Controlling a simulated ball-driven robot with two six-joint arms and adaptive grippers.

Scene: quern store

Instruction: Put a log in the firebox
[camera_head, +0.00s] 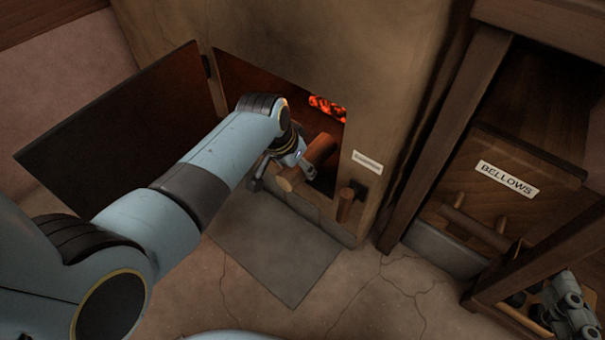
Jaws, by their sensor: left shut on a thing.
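The firebox (225,75) is an opening in the tan stove wall, with glowing embers (328,108) inside at the back. Its dark door (120,125) stands open to the left. My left gripper (284,167) is at the mouth of the opening, shut on a brown log (320,149). The log slants inward, its near end towards me at the sill and its far end inside the opening. My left arm hides part of the opening. My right gripper (535,312) shows only partly at the lower right; its jaws are unclear.
A short upright wooden piece (345,206) and a small label (367,161) are right of the opening. A grey plate (275,250) lies on the cracked floor before it. A wooden unit labelled BELLOWS (507,180) stands at right, with a wooden handle (475,228) sticking out.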

